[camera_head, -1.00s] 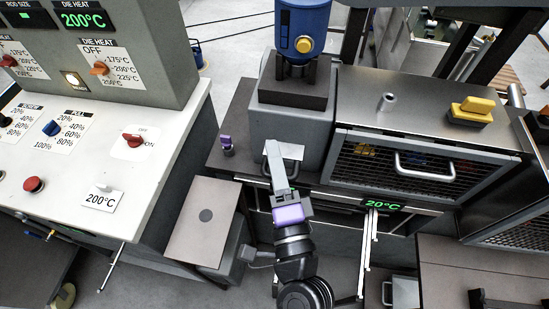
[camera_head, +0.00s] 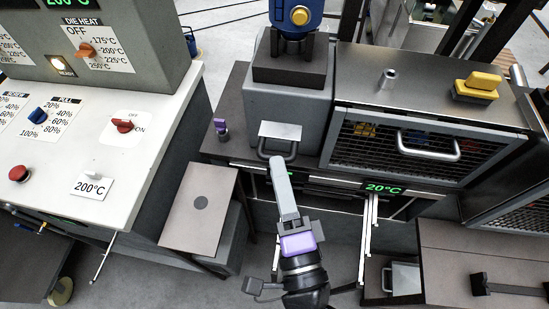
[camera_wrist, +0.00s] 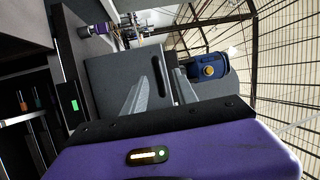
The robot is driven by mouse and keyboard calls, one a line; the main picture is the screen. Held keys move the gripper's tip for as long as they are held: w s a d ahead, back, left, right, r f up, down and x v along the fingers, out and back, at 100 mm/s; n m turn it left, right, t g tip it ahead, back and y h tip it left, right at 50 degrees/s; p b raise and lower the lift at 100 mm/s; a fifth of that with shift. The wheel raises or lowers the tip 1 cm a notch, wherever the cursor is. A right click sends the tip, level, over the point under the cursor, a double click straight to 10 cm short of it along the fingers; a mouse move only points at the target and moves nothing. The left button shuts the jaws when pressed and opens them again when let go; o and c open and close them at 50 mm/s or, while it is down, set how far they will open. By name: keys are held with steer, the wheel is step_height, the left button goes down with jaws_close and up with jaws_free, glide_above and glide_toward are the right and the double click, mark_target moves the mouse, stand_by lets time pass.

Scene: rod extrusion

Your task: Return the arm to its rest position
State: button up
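My gripper (camera_head: 278,162) reaches up from the bottom middle of the head view, with a purple band on its wrist. Its grey fingertips are just below the bright metal flap (camera_head: 281,131) and handle on the front of the grey machine box, and look clear of them. In the wrist view my gripper (camera_wrist: 160,88) shows two separate grey fingers with a gap between them. Nothing is held in it. The arm is extended over the gap in front of the machine; its lower links are cut off by the picture edge.
A control console (camera_head: 120,140) stands at left, and a low brown-topped cabinet (camera_head: 201,203) is left of my arm. Pale rails (camera_head: 368,235) stick out below the 20°C display (camera_head: 384,189), right of my arm. A caged chamber (camera_head: 430,145) and a bench (camera_head: 480,260) stand at right.

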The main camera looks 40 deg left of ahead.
steer(key=shift+s+d, duration=0.35)
steer(key=shift+d, duration=0.1)
steer(key=s+d+f+n+t+h, duration=0.15)
steer(key=d+f+h, duration=0.3)
steer(key=d, duration=0.65)
steer(key=s+d+f+t+h, duration=0.15)
steer(key=d+f+h, duration=0.3)
steer(key=d, duration=0.65)
steer(key=s+d+r+n+h, duration=0.2)
steer(key=s+d+n+h, duration=0.3)
steer(key=s+d, duration=0.7)
steer(key=shift+s+d+h, duration=0.25)
steer(key=shift+d+h, duration=0.6)
steer(key=shift+h, duration=0.15)
steer(key=shift+a, duration=0.1)
